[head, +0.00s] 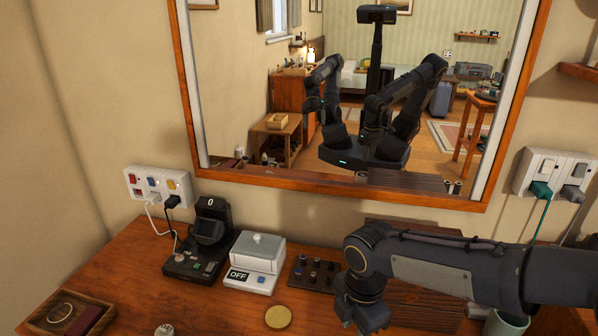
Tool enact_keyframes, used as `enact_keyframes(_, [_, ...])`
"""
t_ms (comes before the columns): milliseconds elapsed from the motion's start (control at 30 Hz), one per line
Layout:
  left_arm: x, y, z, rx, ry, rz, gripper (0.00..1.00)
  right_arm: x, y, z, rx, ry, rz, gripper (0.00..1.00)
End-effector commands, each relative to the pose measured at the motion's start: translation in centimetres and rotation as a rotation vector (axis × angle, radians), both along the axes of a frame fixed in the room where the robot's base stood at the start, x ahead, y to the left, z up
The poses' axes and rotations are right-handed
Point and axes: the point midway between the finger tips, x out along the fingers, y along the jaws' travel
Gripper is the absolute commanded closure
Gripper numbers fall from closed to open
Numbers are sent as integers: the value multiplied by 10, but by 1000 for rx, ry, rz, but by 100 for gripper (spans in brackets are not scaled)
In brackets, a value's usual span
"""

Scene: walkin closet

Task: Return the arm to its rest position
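My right arm (440,268) comes in from the right edge and reaches across the right part of the wooden desk. Its dark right gripper (362,316) points down over the desk near the bottom edge. The fingertips are not clear, so I cannot tell whether it is open or shut. No held object shows. My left arm is not directly in view. The mirror (335,190) reflects my body with both arms bent, too small to read the grippers.
On the desk (130,262) stand a black device (200,240), a white box marked OFF (255,262), a dark knob panel (312,273), a gold disc (278,317) and a wooden tray (95,318). A pale green cup (508,322) is close below my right arm. Wall sockets (552,172) have cords.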

Motion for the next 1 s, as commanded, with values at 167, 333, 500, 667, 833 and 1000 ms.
enact_keyframes(167, [0, 0, 2, 0, 0, 0, 13, -41, -44, 29, 108, -55, -519, 70])
enact_keyframes(333, [0, 0, 3, 0, 0, 0, 13, -92, -73, 43, 299, -66, -1139, 70])
enact_keyframes(500, [0, 0, 4, 0, 0, 0, 13, -132, -82, 44, 521, -17, -1657, 70])
enact_keyframes(667, [0, 0, 5, 0, 0, 0, 13, -150, -82, 41, 671, 48, -1938, 70])
enact_keyframes(833, [0, 0, 5, 0, 0, 0, 13, -155, -81, 40, 722, 79, -2028, 70])
enact_keyframes(1000, [0, 0, 5, 0, 0, 0, 13, -155, -81, 40, 721, 79, -2028, 70])
